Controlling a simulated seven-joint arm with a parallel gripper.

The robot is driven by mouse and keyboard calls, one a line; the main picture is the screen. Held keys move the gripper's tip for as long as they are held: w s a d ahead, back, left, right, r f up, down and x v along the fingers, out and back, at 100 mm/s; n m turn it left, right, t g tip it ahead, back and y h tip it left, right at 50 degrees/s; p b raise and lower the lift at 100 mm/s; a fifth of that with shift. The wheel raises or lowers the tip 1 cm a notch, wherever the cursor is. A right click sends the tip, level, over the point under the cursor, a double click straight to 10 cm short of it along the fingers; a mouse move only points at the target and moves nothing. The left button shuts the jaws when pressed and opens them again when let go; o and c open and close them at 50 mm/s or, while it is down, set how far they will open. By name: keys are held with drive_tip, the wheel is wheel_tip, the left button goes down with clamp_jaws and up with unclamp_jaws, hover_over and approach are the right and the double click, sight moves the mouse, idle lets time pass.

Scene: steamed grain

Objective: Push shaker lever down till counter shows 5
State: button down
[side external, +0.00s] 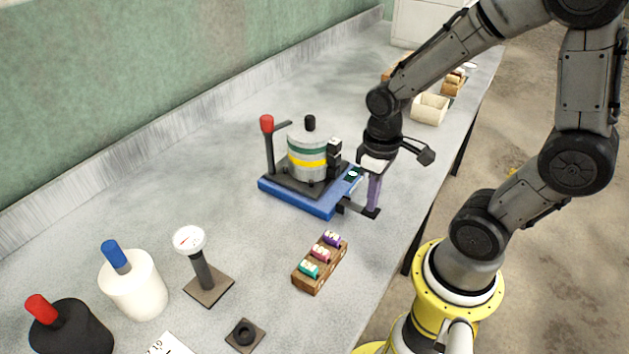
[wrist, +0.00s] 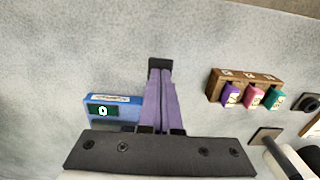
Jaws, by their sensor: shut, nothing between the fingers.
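The shaker (side external: 308,155) has a blue base, a black plate and a silver canister with green and yellow bands. A black lever (side external: 371,213) sticks out low from the base's right side and ends in a flat pad; the pad also shows in the wrist view (wrist: 160,62). The counter (wrist: 103,110) is a small green display on the blue base and appears to read 0. My gripper (side external: 373,207) is shut and empty, pointing down, its purple fingertips at the lever pad. I cannot tell whether they touch it.
A wooden rack (side external: 320,263) with purple, red and green pieces stands in front of the shaker.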

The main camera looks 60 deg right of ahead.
drive_tip(key=shift+f, duration=1)
drive_tip(key=shift+r, duration=3.05)
drive_tip(key=shift+f, duration=1.6)
drive_tip(key=shift+f, duration=1.5)
drive_tip(key=shift+r, duration=3.05)
drive_tip(key=shift+r, duration=0.1)
